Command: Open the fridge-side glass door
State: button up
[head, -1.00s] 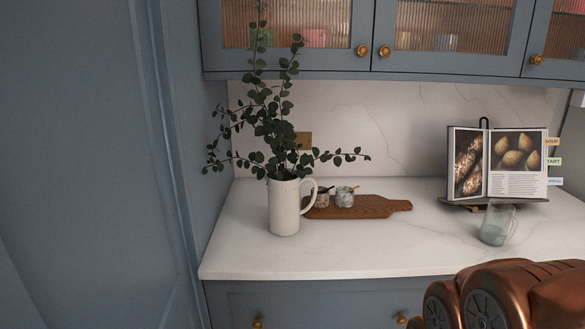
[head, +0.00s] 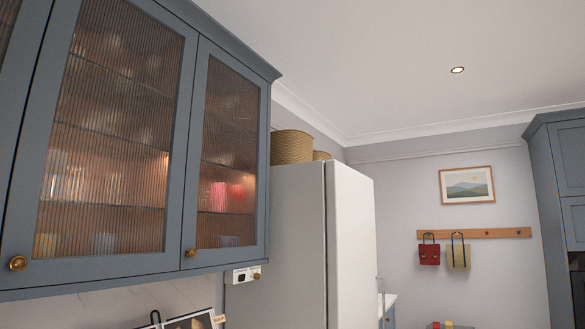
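The wall cabinet has reeded glass doors in blue-grey frames. The glass door beside the fridge (head: 228,150) is the rightmost one and is shut. Its small brass knob (head: 191,253) sits at its lower left corner. The neighbouring glass door (head: 113,135) to the left is also shut, with a brass knob (head: 17,263) at its lower left. The white fridge (head: 350,240) stands to the right of the cabinet. Shelves with blurred items, one of them red, show through the glass. My gripper is not in this view.
Woven baskets (head: 292,147) sit on top of the fridge. A small white control box (head: 243,274) is under the cabinet's right end. The cookbook (head: 190,320) shows at the bottom edge. A peg rail (head: 475,233) with hanging items is on the far wall.

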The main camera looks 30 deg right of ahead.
aim_at(223, 217)
jog(key=z, duration=0.3)
jog(key=k, duration=1)
jog(key=z, duration=0.95)
jog(key=i, duration=1.65)
jog(key=u, duration=0.9)
